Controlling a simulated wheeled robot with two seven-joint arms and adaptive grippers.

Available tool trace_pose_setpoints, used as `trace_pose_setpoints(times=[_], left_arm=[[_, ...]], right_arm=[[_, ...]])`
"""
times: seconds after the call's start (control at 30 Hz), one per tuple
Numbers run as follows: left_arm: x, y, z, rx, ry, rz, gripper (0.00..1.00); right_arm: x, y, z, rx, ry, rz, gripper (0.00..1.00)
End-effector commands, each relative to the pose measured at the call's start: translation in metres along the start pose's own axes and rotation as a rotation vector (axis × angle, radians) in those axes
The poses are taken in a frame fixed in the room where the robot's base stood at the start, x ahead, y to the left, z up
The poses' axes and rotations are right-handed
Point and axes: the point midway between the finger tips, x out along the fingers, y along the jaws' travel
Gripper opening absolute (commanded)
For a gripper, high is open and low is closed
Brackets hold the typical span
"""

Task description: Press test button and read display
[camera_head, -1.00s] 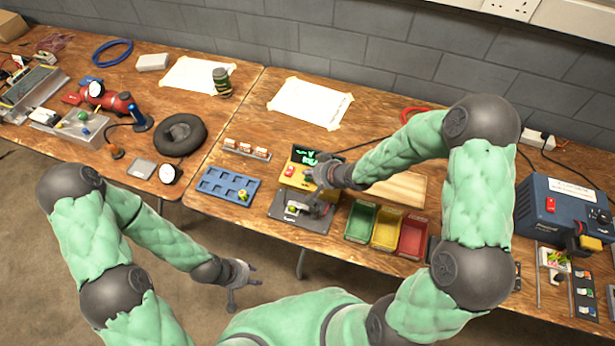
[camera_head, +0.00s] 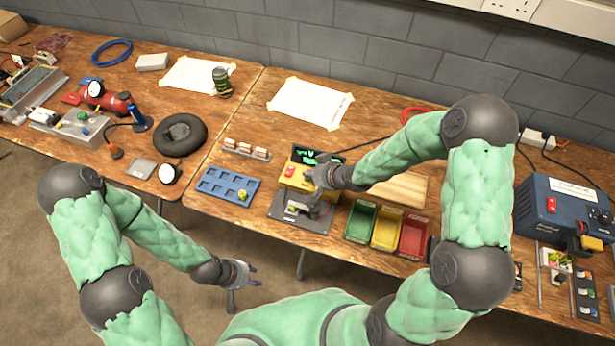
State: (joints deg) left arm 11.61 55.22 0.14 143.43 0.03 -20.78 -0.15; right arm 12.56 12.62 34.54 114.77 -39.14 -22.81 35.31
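The yellow test device (camera_head: 293,180) stands on a dark base plate (camera_head: 299,219) near the front edge of the right table. A red button (camera_head: 290,171) shows on its top left. Its black display (camera_head: 312,155) shows green characters, too small to read. My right gripper (camera_head: 312,203) is over the right part of the device and base plate, hiding some of it. I cannot tell whether its fingers are open or touching anything. My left gripper (camera_head: 243,285) hangs in front of the table over the floor, empty, with its fingers apart.
A blue tray (camera_head: 228,186) with a small green-yellow item lies left of the device. Green (camera_head: 361,221), yellow (camera_head: 387,230) and red (camera_head: 413,237) bins stand to its right. A rack of small parts (camera_head: 247,150) is behind. A blue power unit (camera_head: 566,207) stands far right.

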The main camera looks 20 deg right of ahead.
Motion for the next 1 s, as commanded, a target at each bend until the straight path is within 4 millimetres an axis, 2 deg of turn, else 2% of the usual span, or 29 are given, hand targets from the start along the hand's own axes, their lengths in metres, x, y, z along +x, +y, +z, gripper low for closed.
trace_pose_setpoints(times=[0.43, 0.83, 1.0], left_arm=[[-0.016, 0.006, 0.001, 0.0, 0.0, 0.0, 0.4], [-0.017, 0.006, 0.001, 0.0, 0.0, 0.0, 0.4], [-0.027, 0.01, 0.001, 0.0, 0.0, 0.0, 0.4]], right_arm=[[-0.011, -0.008, -0.008, 0.0, -0.001, 0.0, 0.0], [-0.012, -0.009, -0.008, 0.0, -0.001, 0.0, 0.0], [-0.02, -0.014, -0.014, 0.0, 0.0, 0.0, 0.0]])
